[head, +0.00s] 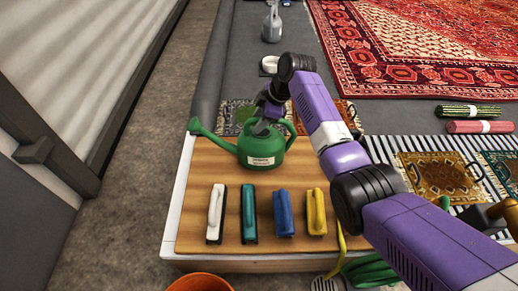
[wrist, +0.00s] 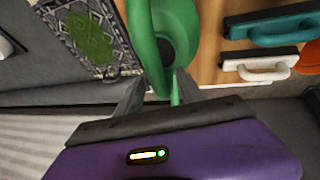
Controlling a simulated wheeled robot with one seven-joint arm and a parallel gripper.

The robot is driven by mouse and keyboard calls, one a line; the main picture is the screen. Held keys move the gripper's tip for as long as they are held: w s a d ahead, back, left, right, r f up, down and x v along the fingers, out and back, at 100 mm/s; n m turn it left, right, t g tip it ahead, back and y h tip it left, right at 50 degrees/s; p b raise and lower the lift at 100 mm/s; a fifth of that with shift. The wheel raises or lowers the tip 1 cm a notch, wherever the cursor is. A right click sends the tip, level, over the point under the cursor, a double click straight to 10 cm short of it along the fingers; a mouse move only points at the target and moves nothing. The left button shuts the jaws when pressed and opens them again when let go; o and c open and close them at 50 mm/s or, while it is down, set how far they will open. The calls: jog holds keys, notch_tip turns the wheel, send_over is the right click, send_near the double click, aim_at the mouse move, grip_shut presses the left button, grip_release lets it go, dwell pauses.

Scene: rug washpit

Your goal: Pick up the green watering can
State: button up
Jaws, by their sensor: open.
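The green watering can (head: 262,152) stands upright at the back of a wooden-topped platform (head: 197,170). Its spout points left and a white label faces the front. My gripper (head: 266,112) is above the can, at its top handle. In the wrist view the can (wrist: 184,14) is at the top centre. My gripper (wrist: 158,92) is open there, with a green handle part between its two fingers. I cannot tell whether the fingers touch it.
White (head: 215,213), teal (head: 249,214), blue (head: 284,213) and yellow (head: 317,211) brushes stand in a row in front of the can. An orange bucket (head: 200,283) is at the front edge. Patterned rugs (head: 420,50) lie behind and right. A grey jug (head: 271,24) stands farther back.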

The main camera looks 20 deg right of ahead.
jog(key=shift+f, duration=0.1)
grip_shut()
dwell(1.3)
jog(key=shift+w, duration=0.15)
